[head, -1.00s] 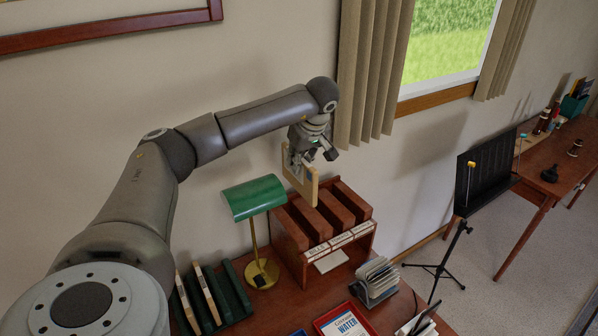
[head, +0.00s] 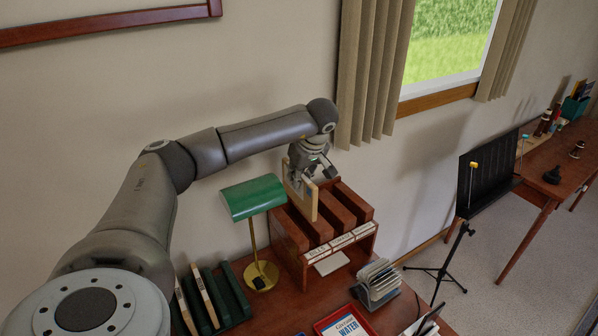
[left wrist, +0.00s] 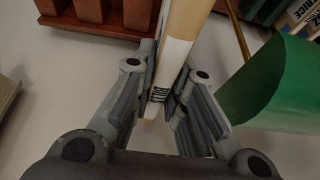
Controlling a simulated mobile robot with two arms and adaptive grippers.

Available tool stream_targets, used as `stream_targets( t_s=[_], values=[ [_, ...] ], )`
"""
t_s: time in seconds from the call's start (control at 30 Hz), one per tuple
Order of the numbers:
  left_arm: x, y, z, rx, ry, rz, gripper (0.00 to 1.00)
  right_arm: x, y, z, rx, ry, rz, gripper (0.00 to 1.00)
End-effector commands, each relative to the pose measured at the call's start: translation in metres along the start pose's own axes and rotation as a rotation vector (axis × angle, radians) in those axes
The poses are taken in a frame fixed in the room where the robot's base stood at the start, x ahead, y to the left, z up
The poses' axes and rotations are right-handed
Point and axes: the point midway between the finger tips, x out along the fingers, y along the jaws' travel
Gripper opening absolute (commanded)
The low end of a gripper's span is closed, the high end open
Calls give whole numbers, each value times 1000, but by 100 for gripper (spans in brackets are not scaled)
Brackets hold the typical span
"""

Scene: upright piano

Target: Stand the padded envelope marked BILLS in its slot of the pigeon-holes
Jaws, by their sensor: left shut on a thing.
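My left gripper (head: 312,177) is shut on the padded envelope (head: 303,199), a thin tan and white piece. In the left wrist view the envelope (left wrist: 180,45) stands between the two fingers, and its label reads BILLS. The wooden pigeon-holes (head: 300,262) stand on the desk against the wall, with upright dividers and white labels along the front. The envelope is upright over the left end of the pigeon-holes, at the leftmost slot. I cannot tell whether its lower edge is inside the slot. My right gripper is not in view.
A green-shaded brass lamp (head: 253,197) stands close on the left of the pigeon-holes. A dark green rack (head: 235,290) with thin upright items is at lower left. A wire sorter (head: 378,283) and a red tray (head: 343,325) sit in front on the desk.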

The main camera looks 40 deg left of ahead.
Motion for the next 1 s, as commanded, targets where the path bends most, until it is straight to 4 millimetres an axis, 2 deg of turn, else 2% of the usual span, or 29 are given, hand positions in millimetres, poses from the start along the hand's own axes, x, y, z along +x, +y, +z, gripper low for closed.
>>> stream_targets(
  t_s=[0.1,1.0],
  values=[
    [14,0,6,0,0,0,0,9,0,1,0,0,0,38],
    [93,0,39,0,0,0,0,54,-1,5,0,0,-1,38]
  ],
)
